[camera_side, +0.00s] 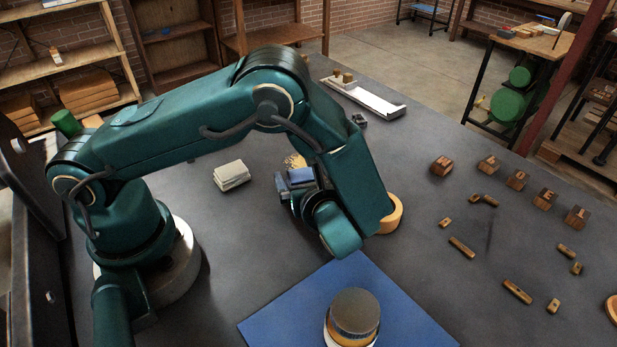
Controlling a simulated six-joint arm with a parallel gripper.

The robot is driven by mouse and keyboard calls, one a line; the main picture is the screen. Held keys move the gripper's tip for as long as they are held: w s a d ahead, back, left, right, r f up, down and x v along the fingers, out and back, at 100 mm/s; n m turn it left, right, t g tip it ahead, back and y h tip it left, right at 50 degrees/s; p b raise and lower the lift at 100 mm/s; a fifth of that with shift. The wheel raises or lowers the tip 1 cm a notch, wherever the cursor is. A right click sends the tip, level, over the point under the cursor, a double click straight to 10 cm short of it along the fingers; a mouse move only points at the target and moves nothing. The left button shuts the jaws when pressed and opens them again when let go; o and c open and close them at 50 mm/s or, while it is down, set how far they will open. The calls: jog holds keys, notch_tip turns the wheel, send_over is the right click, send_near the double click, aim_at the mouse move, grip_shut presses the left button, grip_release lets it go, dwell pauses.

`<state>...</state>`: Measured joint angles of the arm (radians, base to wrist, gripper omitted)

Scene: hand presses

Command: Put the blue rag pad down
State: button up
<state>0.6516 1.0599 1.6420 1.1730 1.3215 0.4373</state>
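The blue rag pad (301,176) is a small folded blue-grey piece at the end of my arm, in the middle of the side view. My gripper (291,188) is around it and appears shut on it, though my wrist and dark fingers hide part of the grip. The pad seems to be close above the dark table; the exact gap beneath it cannot be told. A stack of pale rag pads (231,175) lies on the table to the left of my gripper, apart from it.
A blue mat (280,318) with a round dark-topped container (354,313) is at the front. A wooden ring (391,215) lies behind my wrist. A white tray (372,99) is at the back. Letter blocks (516,179) and several wooden pieces (517,291) lie right.

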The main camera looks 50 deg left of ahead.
jog(key=shift+d+r, duration=0.1)
jog(key=shift+r, duration=0.1)
jog(key=v, duration=1.1)
jog(key=shift+s+d+r, duration=0.1)
jog(key=shift+s+d, duration=0.05)
jog(key=shift+d, duration=0.1)
jog(key=s+a+r+n+h, duration=0.3)
jog(key=s+r+n+h, duration=0.1)
jog(key=n, duration=0.7)
jog(key=s+a+r+n+h, duration=0.3)
jog(key=r+n+h, duration=0.3)
jog(key=n, duration=0.5)
jog(key=shift+s+r+n+h, duration=0.3)
jog(key=shift+s+h, duration=0.6)
jog(key=shift+h, duration=0.3)
